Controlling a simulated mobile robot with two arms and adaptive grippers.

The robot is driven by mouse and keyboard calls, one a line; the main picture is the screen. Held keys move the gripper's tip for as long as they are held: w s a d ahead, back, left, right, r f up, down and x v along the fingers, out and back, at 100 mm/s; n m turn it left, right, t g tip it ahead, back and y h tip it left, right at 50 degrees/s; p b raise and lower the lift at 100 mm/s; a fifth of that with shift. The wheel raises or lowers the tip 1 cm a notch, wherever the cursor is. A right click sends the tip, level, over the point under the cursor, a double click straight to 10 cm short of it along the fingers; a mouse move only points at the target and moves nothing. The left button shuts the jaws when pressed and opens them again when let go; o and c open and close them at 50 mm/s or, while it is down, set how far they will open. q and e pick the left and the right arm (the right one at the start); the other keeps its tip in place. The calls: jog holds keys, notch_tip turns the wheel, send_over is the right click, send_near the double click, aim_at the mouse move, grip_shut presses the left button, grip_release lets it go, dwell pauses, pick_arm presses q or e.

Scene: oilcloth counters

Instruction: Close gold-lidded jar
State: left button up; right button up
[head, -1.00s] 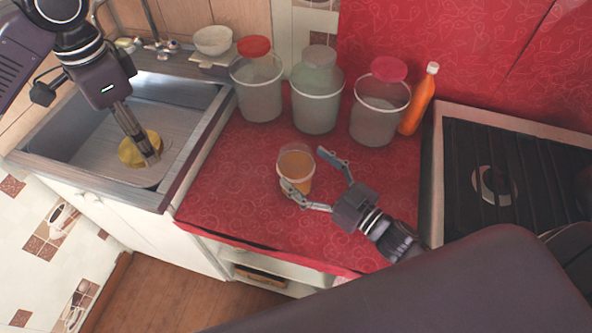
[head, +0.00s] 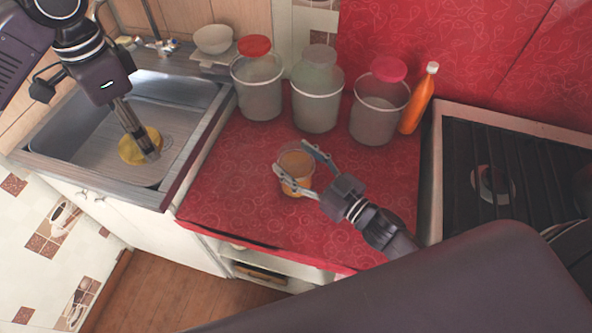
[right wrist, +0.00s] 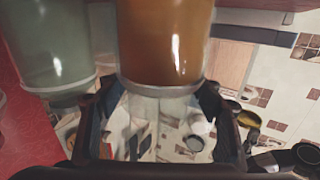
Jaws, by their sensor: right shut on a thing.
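A small glass jar with amber contents (head: 297,163) stands on the red counter, with no lid seen on top. It fills the top middle of the right wrist view (right wrist: 165,40). My right gripper (head: 293,168) is shut on this jar, one finger on each side. A round gold lid (head: 135,147) shows over the sink at the left. My left gripper (head: 147,152) points down at the lid, its fingertips overlapping the lid's right side. Whether the fingers grip it is unclear.
Jars with a red top (head: 258,88), a grey-green top (head: 317,98) and a pink top (head: 379,108) stand along the back. An orange bottle (head: 419,100) is beside them. The metal sink (head: 75,147) is left, the stove (head: 480,165) right. The front counter is clear.

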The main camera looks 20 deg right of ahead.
jog(key=c, duration=1)
jog(key=shift+r, duration=0.15)
jog(key=shift+r, duration=0.1)
jog(key=shift+r, duration=1.65)
pick_arm(q)
notch_tip(320, 180, down, 4)
jog(key=b, duration=0.3)
jog(key=shift+r, duration=0.25)
pick_arm(e)
jog(key=s+a, duration=0.3)
jog(key=s, duration=0.2)
jog(key=s+a, duration=0.3)
jog(key=s, duration=0.2)
jog(key=s+a, duration=0.4)
jog(key=s, duration=0.1)
jog(key=shift+w+r, duration=0.1)
